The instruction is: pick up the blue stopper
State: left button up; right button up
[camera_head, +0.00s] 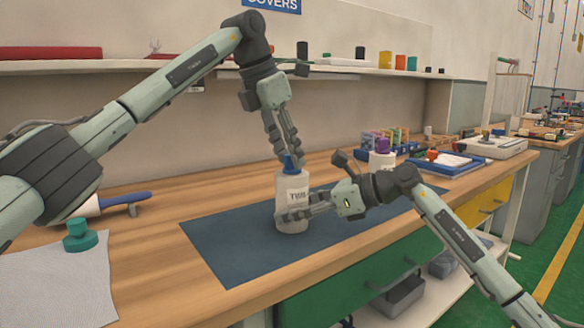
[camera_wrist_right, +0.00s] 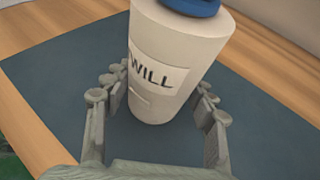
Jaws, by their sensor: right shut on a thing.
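A white bottle (camera_head: 292,190) with a printed label stands upright on the dark blue mat (camera_head: 245,245). The blue stopper (camera_head: 290,164) sits in its top. The bottle (camera_wrist_right: 165,70) fills the middle of the right wrist view, with the stopper's lower edge (camera_wrist_right: 195,5) at the top. My right gripper (camera_head: 285,215) is shut on the bottle's lower body, one finger on each side. My left gripper (camera_head: 290,156) points down from above, its fingers apart and their tips close around the stopper's top. I cannot tell whether they touch it.
A second white bottle with a purple top (camera_head: 382,155) stands behind my right wrist. A rack of coloured items (camera_head: 385,140) and a blue tray (camera_head: 445,165) lie further right. A green stopper (camera_head: 80,235) stands on a pale cloth (camera_head: 60,285) at left. The mat's front is clear.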

pick_arm(q)
jog(key=shift+w+d+f, duration=0.1)
jog(key=shift+w+f, duration=0.05)
jog(key=shift+f, duration=0.25)
grip_shut()
jog(key=shift+r, duration=0.1)
notch_tip(320, 180, up, 10)
jog(key=shift+f, duration=0.1)
dwell(0.5)
pick_arm(e)
jog(key=o, duration=1.5)
